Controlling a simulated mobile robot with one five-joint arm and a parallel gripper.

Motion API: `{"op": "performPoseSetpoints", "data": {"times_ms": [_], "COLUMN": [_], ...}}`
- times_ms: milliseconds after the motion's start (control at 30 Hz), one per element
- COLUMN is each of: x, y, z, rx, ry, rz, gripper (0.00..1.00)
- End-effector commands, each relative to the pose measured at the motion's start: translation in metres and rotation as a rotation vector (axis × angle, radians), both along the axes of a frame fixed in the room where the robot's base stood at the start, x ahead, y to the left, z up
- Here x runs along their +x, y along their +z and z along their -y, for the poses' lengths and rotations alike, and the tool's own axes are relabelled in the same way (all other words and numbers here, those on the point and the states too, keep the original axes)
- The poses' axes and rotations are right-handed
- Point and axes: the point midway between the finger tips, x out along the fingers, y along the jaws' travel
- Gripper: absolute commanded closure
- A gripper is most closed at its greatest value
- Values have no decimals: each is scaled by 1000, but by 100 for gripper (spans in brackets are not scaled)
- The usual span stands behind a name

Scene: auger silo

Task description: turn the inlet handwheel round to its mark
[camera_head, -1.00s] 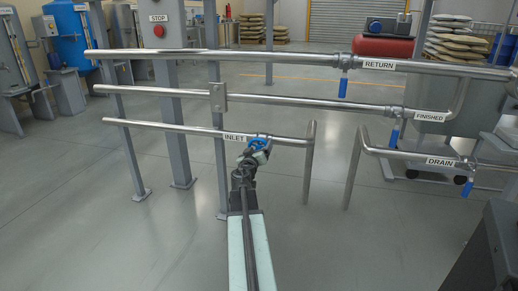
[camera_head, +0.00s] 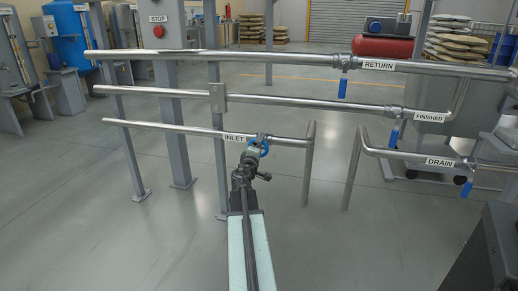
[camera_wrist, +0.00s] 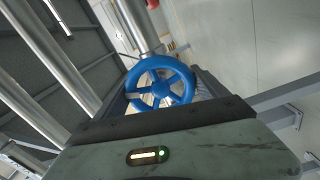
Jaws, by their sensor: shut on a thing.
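The inlet handwheel (camera_head: 265,148) is a small blue spoked wheel on the pipe labelled INLET (camera_head: 237,138). My gripper (camera_head: 257,149) reaches it from the front and hides part of it in the head view. In the wrist view the blue wheel (camera_wrist: 160,88) faces me, with its spokes and hub showing. The dark ribbed fingers of my gripper (camera_wrist: 162,98) stand at its left and right sides, shut on it. I cannot make out the wheel's mark in either view.
The finished pipe (camera_head: 290,101) and the return pipe (camera_head: 270,58) run above the inlet pipe. Blue lever handles hang at RETURN (camera_head: 342,88), FINISHED (camera_head: 395,132) and DRAIN (camera_head: 467,187). A grey post (camera_head: 220,160) stands just left of the wheel. The floor in front is clear.

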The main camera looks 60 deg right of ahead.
Motion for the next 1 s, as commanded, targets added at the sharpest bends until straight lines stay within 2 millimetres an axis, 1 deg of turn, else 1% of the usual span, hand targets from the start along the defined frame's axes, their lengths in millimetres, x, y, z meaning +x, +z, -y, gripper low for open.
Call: {"op": "performPoseSetpoints", "data": {"times_ms": [700, 1000], "x": [1, 1], "y": [1, 2], "z": [-1, -2], "rx": [-204, -281], "ry": [3, 3], "rz": [-645, -889], "gripper": [58, 58]}}
